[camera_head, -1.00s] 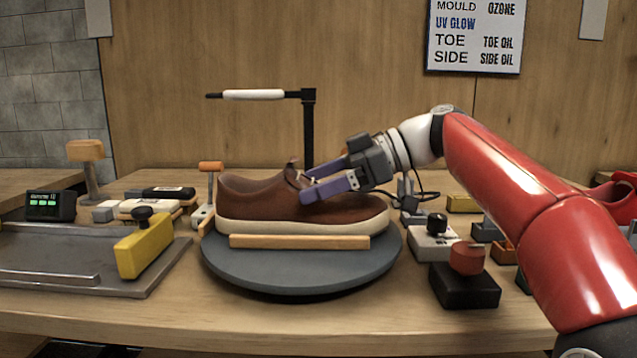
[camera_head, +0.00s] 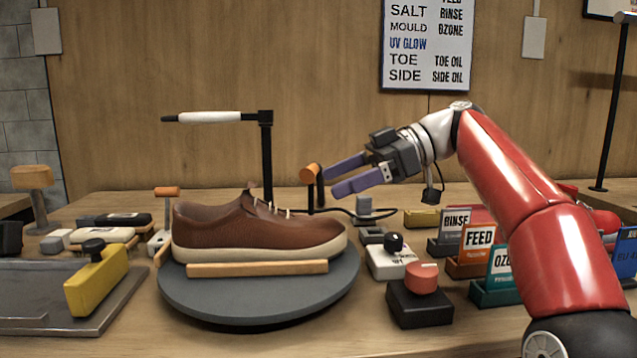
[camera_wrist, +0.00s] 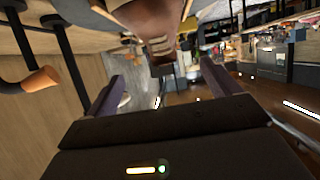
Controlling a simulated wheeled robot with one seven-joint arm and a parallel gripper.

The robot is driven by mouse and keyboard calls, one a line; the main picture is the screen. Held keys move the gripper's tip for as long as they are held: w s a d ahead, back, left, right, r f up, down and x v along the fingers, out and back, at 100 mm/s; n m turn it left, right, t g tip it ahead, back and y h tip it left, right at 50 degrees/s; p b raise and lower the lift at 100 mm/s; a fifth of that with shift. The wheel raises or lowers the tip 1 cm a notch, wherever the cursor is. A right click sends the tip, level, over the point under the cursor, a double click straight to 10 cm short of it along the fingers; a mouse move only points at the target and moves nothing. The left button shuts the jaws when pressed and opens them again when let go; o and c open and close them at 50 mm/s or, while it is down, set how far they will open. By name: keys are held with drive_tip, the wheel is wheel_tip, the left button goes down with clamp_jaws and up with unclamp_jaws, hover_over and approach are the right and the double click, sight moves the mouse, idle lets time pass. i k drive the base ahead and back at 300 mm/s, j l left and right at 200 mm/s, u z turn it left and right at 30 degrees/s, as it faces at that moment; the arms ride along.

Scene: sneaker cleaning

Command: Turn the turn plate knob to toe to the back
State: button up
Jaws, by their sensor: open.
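A brown sneaker (camera_head: 245,232) with a pale sole sits on the round dark turn plate (camera_head: 260,306), its toe pointing right. It also shows in the wrist view (camera_wrist: 150,22). A red knob (camera_head: 421,276) tops a black box to the right of the plate. A black knob (camera_head: 393,242) tops a white box just behind it. I cannot tell from the pictures which one is the turn plate knob. My gripper (camera_head: 330,181) is open and empty, above and right of the shoe's toe, pointing left. It is apart from both knobs, higher and farther left.
A wooden strip (camera_head: 257,268) lies along the shoe's near side. A black stand (camera_head: 266,150) rises behind the shoe, and an orange-ended post (camera_head: 311,174) stands near my fingertips. Labelled holders (camera_head: 479,240) crowd the right side. A metal tray (camera_head: 110,312) with a yellow block lies left.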

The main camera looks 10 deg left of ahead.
sight(421, 277)
drive_tip(key=k, duration=1)
